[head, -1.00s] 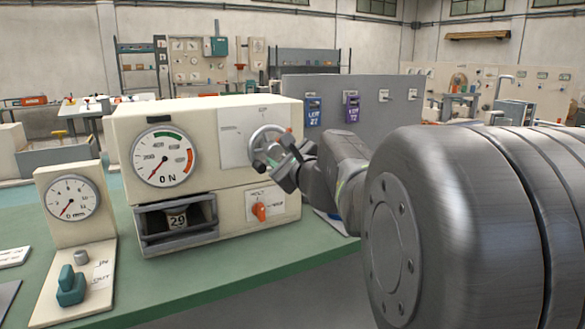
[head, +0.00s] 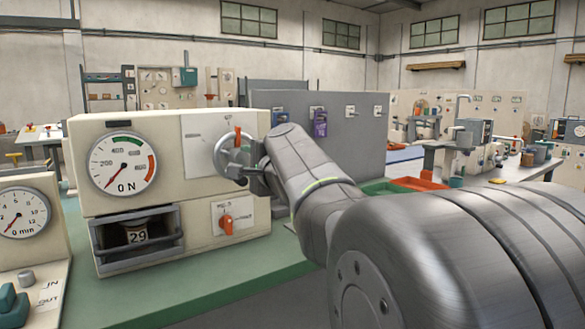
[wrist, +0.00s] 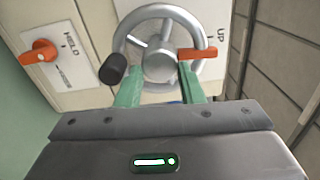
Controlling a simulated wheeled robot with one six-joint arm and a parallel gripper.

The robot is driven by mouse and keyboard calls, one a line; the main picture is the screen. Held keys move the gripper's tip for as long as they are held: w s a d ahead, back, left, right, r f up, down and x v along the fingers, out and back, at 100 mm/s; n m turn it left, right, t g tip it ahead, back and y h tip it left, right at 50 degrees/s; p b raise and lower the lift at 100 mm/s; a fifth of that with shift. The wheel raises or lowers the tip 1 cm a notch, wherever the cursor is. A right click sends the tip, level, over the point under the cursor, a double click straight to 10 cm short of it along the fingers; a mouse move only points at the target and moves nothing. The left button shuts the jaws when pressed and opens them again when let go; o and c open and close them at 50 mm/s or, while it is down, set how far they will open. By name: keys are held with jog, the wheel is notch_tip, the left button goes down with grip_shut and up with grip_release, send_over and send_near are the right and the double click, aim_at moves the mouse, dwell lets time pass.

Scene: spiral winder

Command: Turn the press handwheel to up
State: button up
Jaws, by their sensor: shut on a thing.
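The press handwheel (head: 223,157) is a grey metal wheel on the front of the cream press (head: 92,204). In the wrist view the handwheel (wrist: 160,25) shows its rim, spokes and hub, with a black knob (wrist: 114,70) on the left. Its orange pointer (wrist: 197,54) lies close beside the UP label (wrist: 212,38). In the head view the orange pointer (head: 238,137) stands near the top of the wheel. My gripper (wrist: 160,92) is shut on the handwheel, its green fingers apart at the wheel's near side. My gripper (head: 250,172) partly hides the wheel in the head view.
The press dial (head: 123,165) reads about 0 N. A smaller gauge unit (head: 22,214) stands at left. A grey panel (head: 358,130) stands behind my arm.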

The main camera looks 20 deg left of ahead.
jog(key=shift+n, duration=0.6)
jog(key=o, duration=0.7)
